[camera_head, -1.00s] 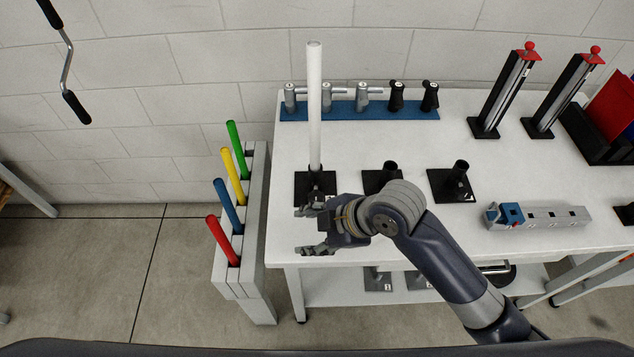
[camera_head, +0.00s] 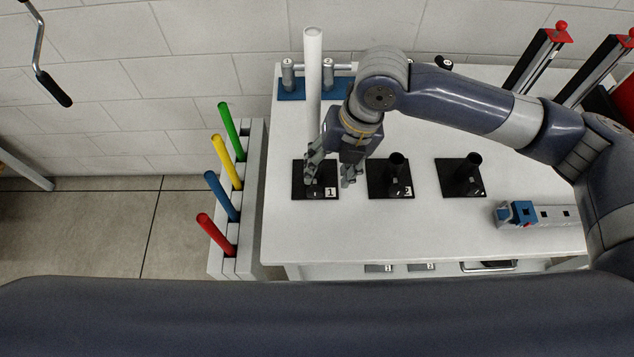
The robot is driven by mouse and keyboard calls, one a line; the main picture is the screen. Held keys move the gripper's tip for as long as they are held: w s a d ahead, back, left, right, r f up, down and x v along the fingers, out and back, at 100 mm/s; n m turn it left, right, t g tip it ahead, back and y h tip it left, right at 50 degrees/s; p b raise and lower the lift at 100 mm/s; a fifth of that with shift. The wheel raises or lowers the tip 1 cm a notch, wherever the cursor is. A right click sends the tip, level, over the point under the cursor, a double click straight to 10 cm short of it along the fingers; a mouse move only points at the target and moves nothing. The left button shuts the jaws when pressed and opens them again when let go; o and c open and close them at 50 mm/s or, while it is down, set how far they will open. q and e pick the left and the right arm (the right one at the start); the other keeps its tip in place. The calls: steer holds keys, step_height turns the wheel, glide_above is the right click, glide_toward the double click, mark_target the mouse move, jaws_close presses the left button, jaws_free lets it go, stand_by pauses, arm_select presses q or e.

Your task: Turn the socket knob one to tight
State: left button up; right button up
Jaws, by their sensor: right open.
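Socket one has a black square base (camera_head: 300,194) marked 1, near the left end of the white table. A tall white tube (camera_head: 313,85) stands upright in it. Its small knob, at the front of the base, is mostly hidden by a finger, and I cannot tell its setting. My right gripper (camera_head: 332,181) is open and points down over the right part of this base. Its left finger is in front of the tube's foot by the knob; its right finger is between bases one and two. Touching cannot be told. My left gripper is not in view.
Socket two (camera_head: 376,190) and a third socket (camera_head: 452,187) stand empty to the right. A rack (camera_head: 255,180) with red, blue, yellow and green rods stands left of the table. A grey and blue block (camera_head: 545,215) lies at the right. Bare tabletop lies in front of the sockets.

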mark_target(318, 189)
steer(key=p+x, duration=0.1)
steer(key=x, duration=0.8)
steer(key=c, duration=1.1)
